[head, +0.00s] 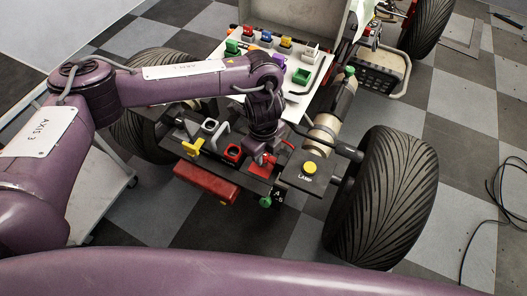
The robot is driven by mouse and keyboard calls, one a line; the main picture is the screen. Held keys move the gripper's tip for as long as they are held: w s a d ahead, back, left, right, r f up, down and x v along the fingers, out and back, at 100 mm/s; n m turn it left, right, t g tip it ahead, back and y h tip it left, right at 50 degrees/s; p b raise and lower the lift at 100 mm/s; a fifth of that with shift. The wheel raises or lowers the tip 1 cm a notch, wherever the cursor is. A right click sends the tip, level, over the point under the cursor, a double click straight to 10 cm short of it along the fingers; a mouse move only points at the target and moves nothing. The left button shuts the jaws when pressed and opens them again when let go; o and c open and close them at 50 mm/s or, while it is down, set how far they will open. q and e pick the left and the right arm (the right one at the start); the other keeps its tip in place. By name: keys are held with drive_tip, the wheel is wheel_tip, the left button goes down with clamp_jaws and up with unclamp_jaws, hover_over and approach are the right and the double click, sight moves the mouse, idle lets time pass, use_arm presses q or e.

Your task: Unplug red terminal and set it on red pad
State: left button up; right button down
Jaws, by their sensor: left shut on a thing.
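My left arm comes in from the left and reaches down over the stripped quad's front. Its gripper (263,154) points down at the dark front panel. It is shut on a small red piece (269,159), which looks like the red terminal; the fingers and wrist partly hide it. A flat red patch (262,171), which may be the red pad, lies just below the gripper. I cannot tell whether the held piece touches it. A red square socket (232,153) with a dark centre sits just left of the gripper. My right gripper is not in view.
A yellow piece (193,147) and a grey socket (210,125) stand to the left on the panel. A yellow button (310,168) marked LAMP is at right. A white board (291,80) behind holds several coloured connectors. A large tyre (385,200) stands at right.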

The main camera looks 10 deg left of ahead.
use_arm(q)
drive_tip(key=shift+f, duration=0.4)
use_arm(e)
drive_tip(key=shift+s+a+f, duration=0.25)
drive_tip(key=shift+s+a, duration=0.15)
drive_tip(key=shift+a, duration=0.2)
use_arm(q)
drive_tip(key=o, duration=1.1)
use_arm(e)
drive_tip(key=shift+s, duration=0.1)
use_arm(q)
wheel_tip(320, 180, up, 7)
drive_tip(key=shift+f+p, duration=0.1)
drive_tip(key=shift+p, duration=0.35)
drive_tip(key=shift+r, duration=0.45)
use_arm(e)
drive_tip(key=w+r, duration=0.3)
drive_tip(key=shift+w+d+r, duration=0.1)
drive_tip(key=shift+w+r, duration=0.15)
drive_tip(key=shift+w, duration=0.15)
